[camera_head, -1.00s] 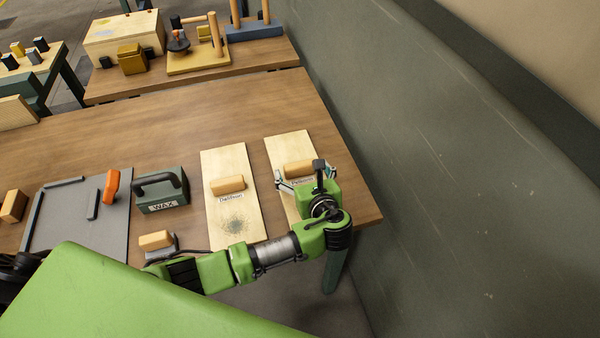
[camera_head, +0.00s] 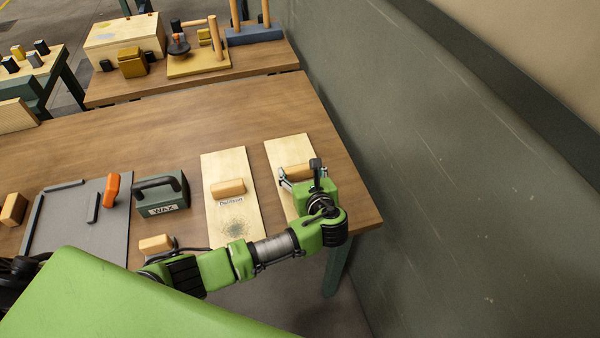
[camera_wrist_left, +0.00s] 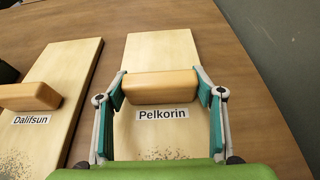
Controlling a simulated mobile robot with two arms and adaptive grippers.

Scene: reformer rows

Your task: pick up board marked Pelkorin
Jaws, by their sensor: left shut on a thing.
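The pale wooden board marked Pelkorin (camera_head: 287,150) lies at the right end of the table; its label reads clearly in the left wrist view (camera_wrist_left: 163,114). It has a light wooden block handle (camera_wrist_left: 160,86) across it. My left gripper (camera_head: 300,174) is over this board, and its fingers are shut on the two ends of the handle, as the left wrist view (camera_wrist_left: 161,90) shows. The lower part of the board is hidden behind my gripper and arm in the head view. My right gripper is not in view.
A similar board marked Dalifsun (camera_head: 226,165) lies just left. Further left are a dark green WAX box (camera_head: 160,195), an orange-handled tool (camera_head: 112,187) and a grey mat (camera_head: 75,225). A grey wall (camera_head: 400,150) stands close to the right. The table behind the boards is clear.

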